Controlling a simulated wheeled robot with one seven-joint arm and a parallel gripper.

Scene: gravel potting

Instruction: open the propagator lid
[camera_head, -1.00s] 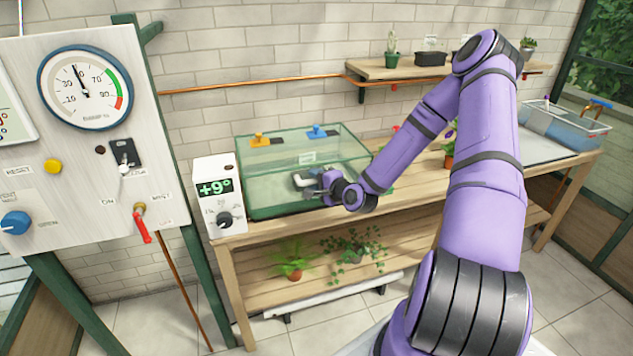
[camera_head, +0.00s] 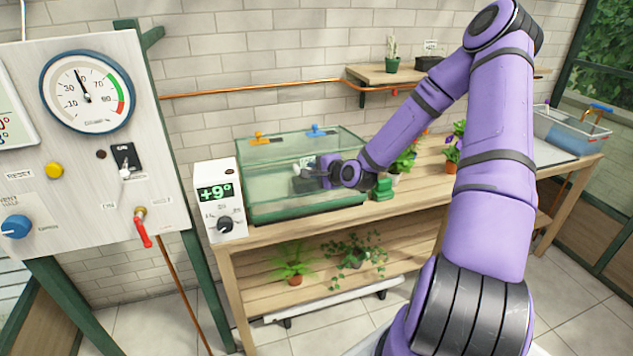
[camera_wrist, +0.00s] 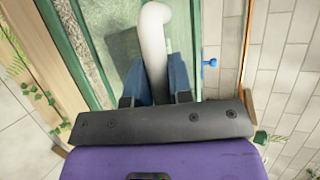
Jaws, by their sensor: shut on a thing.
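The propagator (camera_head: 300,212) is a clear box with a green base on the wooden bench. Its see-through lid (camera_head: 268,162) has orange and blue clips along the back edge. My gripper (camera_head: 318,172) is at the lid's front part, coming in from the right. In the wrist view my gripper (camera_wrist: 158,82) has its two blue-grey fingers closed around the white, curved lid handle (camera_wrist: 152,40). The fingers hide part of the handle. The lid seems a little raised at the front, but the exact gap is hard to tell through the glass.
A white control box (camera_head: 221,200) reading +9° stands left of the propagator. A green block (camera_head: 383,190) and potted flowers (camera_head: 453,150) are to its right. A shelf (camera_head: 385,75) hangs on the wall behind. A blue tank (camera_head: 570,130) stands at the far right.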

